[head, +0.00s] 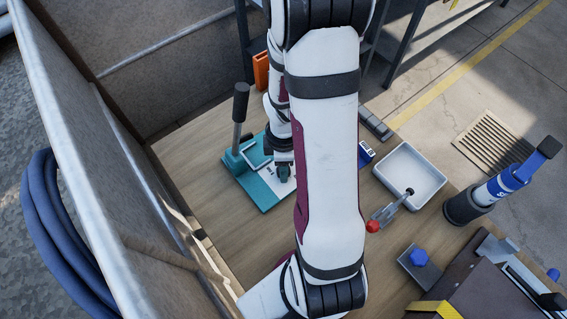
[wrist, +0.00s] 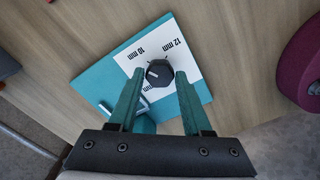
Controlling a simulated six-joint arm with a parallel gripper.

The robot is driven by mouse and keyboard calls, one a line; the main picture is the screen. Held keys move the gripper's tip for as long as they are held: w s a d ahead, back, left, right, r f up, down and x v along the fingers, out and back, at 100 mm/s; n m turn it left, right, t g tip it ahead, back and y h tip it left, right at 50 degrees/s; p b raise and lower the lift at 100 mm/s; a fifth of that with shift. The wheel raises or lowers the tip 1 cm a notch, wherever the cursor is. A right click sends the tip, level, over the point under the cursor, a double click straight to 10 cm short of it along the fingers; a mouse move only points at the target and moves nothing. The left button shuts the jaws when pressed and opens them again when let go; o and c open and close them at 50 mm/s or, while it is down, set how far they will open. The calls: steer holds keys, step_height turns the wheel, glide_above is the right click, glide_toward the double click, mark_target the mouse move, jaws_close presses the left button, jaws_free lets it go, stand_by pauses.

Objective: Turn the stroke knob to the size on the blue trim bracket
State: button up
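The black stroke knob (wrist: 159,73) sits on a white scale card (wrist: 182,60) on a teal base plate (wrist: 97,80). The card reads "10 mm" and "12 mm"; another "mm" label is partly hidden by my left finger. The knob's pointer setting is too small to tell. My gripper (wrist: 160,74) is open, its two teal fingers on either side of the knob with narrow gaps. In the head view the teal plate (head: 263,197) lies below my gripper (head: 283,170). A small blue piece with white marking (head: 366,153) stands right of my arm, possibly the bracket; its size is unreadable.
A black-handled lever (head: 240,105) rises at the plate's left. A white tray (head: 410,173), a red-tipped clamp (head: 385,218), a blue-and-white cylindrical tool (head: 495,187) and a grey block with a blue knob (head: 419,262) stand right of my arm. A grey wall (head: 120,170) borders the left.

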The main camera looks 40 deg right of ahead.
steer(key=o, duration=0.3)
steer(key=shift+r, duration=0.1)
steer(key=shift+r, duration=2.9)
steer(key=shift+r, duration=0.4)
step_height(320, 180, up, 14)
steer(key=r, duration=0.1)
steer(key=s+a+f+m, duration=0.1)
steer(key=s+a+m, duration=0.3)
steer(key=a+m, duration=0.1)
steer(key=s+a+f+m+y, duration=0.1)
steer(key=s+a+m, duration=0.2)
steer(key=a+m, duration=0.2)
steer(key=s+a+f+m, duration=0.1)
steer(key=s+a+m, duration=0.3)
steer(key=a+m, duration=0.2)
steer(key=shift+s+y, duration=0.3)
steer(key=shift+y, duration=0.1)
